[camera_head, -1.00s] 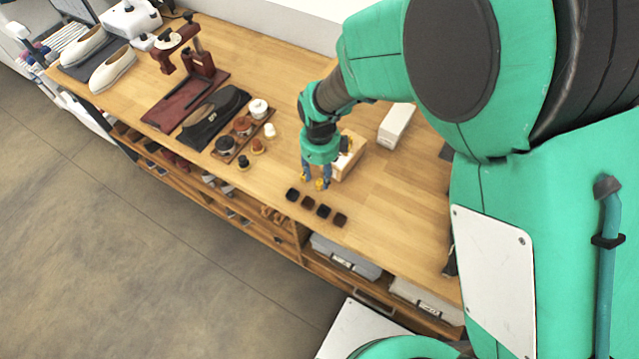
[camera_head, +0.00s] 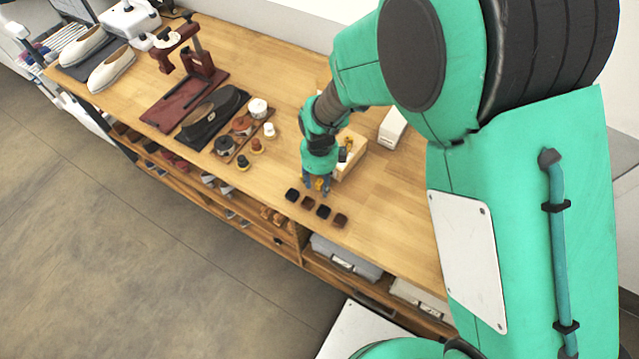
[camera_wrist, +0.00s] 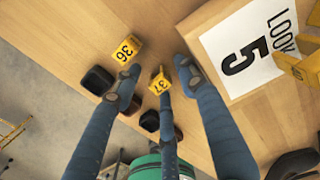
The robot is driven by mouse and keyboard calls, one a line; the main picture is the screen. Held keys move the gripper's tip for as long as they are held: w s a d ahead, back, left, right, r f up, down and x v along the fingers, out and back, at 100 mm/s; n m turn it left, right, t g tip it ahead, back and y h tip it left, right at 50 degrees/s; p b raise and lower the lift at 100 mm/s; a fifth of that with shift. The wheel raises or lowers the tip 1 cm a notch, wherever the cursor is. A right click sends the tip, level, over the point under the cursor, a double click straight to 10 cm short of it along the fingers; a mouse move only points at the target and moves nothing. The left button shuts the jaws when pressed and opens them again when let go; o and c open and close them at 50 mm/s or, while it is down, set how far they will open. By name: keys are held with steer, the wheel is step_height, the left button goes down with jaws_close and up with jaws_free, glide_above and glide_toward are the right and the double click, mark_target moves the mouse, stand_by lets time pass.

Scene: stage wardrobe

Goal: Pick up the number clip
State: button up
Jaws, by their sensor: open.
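Two yellow number clips stand out in the wrist view: one marked 37 (camera_wrist: 160,82) and one marked 36 (camera_wrist: 127,49). My gripper (camera_wrist: 156,77) is open, with blue fingers spread around the 37 clip. The 36 clip lies just beyond the fingertips, toward the top left. I cannot tell whether any finger touches the 37 clip. In the head view my gripper (camera_head: 317,191) points down at the tabletop, with a yellow clip (camera_head: 319,184) between its fingers.
A wooden box (camera_head: 352,160) holding yellow clips stands close behind my gripper; its white "LOOK 5" card (camera_wrist: 250,48) shows in the wrist view. Several small dark containers (camera_head: 323,211) line the front edge. A white box (camera_head: 392,128) stands farther back. Bare tabletop (camera_head: 400,190) lies to the right.

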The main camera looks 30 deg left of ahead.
mark_target(319, 181)
steer(key=shift+c, duration=0.2)
steer(key=c, duration=0.8)
steer(key=shift+r, duration=0.1)
steer(key=shift+r, duration=0.75)
step_height(319, 181, up, 2)
steer(key=shift+r+p, duration=0.2)
steer(key=shift+p, duration=0.3)
steer(key=s+d, duration=0.3)
steer(key=d, duration=0.1)
steer(key=s+d+p, duration=0.1)
steer(key=s+d, duration=0.3)
steer(key=s+d+r, duration=0.1)
steer(key=s+d, duration=0.2)
steer(key=d, duration=0.1)
steer(key=shift+s, duration=0.35)
